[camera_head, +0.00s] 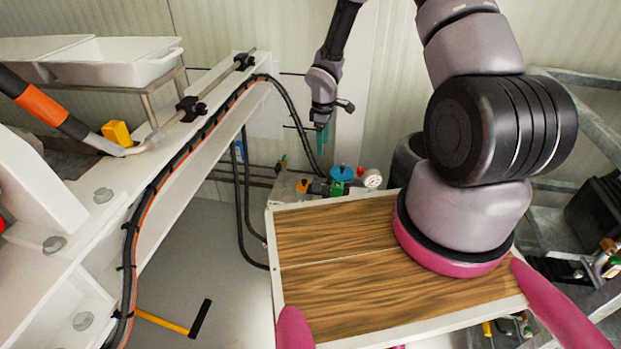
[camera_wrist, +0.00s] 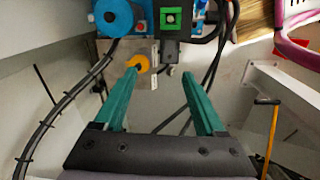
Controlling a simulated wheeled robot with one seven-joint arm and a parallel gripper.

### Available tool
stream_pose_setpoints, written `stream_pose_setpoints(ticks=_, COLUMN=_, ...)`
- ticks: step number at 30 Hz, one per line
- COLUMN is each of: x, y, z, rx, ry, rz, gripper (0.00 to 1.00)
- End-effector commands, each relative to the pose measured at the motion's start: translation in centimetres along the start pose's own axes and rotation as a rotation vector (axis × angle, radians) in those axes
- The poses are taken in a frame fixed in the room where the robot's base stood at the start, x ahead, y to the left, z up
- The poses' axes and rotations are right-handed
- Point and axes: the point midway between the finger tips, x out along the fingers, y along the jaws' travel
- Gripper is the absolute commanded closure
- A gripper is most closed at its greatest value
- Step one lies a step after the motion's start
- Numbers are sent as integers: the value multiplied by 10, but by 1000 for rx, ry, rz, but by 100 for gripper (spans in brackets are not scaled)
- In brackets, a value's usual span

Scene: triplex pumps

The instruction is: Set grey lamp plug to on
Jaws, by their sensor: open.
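My gripper (camera_wrist: 160,76) has two green fingers, spread wide apart with nothing between them. In the head view my gripper (camera_head: 321,140) points down near the back wall, above and to the left of the valve assembly, and its fingers look small. I cannot pick out a grey lamp plug for certain in either view. Ahead of the fingertips in the wrist view is a dark grey box (camera_wrist: 170,40) with a green square on it. A small orange knob (camera_wrist: 137,63) shows close to the left fingertip. Neither finger visibly grips anything.
A blue round part (camera_wrist: 114,17) and black cables (camera_wrist: 65,105) lie around the gripper. A blue valve wheel (camera_head: 342,173) and a gauge (camera_head: 372,178) stand behind the wooden top (camera_head: 335,240). A white beam (camera_head: 190,140) runs along the left. A yellow-handled tool (camera_head: 165,322) lies on the floor.

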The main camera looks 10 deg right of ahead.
Motion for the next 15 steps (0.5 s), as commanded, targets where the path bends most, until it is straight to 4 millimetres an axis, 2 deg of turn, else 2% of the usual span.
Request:
stream_pose_setpoints(ticks=1, x=20, y=-8, z=-2, rx=-32, ry=1, rz=-20, gripper=28)
stream_pose_setpoints(ticks=3, x=36, y=-15, z=-4, rx=-65, ry=4, rz=-37, gripper=28)
stream_pose_setpoints(ticks=11, x=65, y=-22, z=-6, rx=-99, ry=8, rz=-52, gripper=28)
stream_pose_setpoints(ticks=15, x=89, y=-24, z=-6, rx=-99, ry=8, rz=-52, gripper=28)
